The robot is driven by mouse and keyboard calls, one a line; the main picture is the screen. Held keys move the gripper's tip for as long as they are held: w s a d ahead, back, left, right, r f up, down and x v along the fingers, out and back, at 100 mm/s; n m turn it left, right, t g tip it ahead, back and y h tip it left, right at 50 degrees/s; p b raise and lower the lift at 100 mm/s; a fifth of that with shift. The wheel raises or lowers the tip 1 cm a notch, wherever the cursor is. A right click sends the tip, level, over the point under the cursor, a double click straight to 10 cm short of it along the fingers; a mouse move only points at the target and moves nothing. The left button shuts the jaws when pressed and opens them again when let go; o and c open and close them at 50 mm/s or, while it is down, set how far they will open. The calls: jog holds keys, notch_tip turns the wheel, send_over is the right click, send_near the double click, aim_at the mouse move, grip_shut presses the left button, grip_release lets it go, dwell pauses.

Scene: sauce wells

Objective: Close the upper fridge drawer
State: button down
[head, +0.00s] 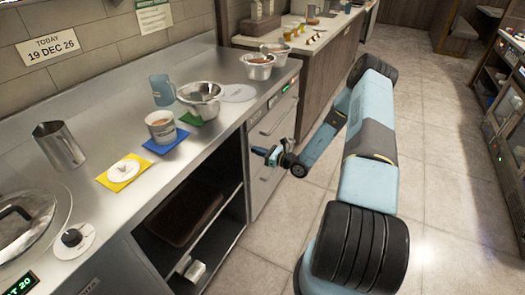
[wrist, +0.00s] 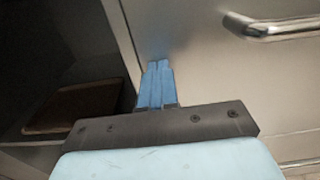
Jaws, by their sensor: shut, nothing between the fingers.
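The upper fridge drawer (head: 268,126) is a steel front with a bar handle, under the counter to the right of the open shelves. In the head view it looks flush or nearly flush with the cabinet; a small gap cannot be ruled out. My gripper (head: 258,151) is in front of the drawer fronts, near their left edge. In the wrist view my gripper's blue fingers (wrist: 158,70) are together and empty, pointing at a steel front (wrist: 200,65). Its bar handle (wrist: 275,26) is at upper right. Whether the fingertips touch the steel is unclear.
An open cabinet (head: 190,215) with a dark brown tray (head: 185,215) is left of the drawers. Tiled floor (head: 440,170) is clear at right.

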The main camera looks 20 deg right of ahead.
jog(key=v, duration=1.4)
jog(key=s+a+r+n+g+h, duration=0.1)
jog(key=s+a+r+n+g, duration=0.25)
jog(key=r+n, duration=0.45)
jog(key=s+a+r+n+g+h, duration=0.1)
jog(key=s+a+r+n+g, duration=0.3)
jog(key=r, duration=0.8)
jog(key=s+a+r+n+g+h, duration=0.15)
jog(key=a+r+n+g, duration=0.3)
jog(key=r, duration=0.45)
jog(key=s+d+r+n+t+h, duration=0.1)
jog(key=s+r+n+t+h, duration=0.3)
jog(key=s+r+n+h, duration=0.5)
jog(key=s+r+n, duration=0.1)
jog(key=s+r, duration=1)
jog(key=s, duration=0.2)
jog(key=shift+s+t, duration=0.35)
jog(key=shift+t, duration=0.05)
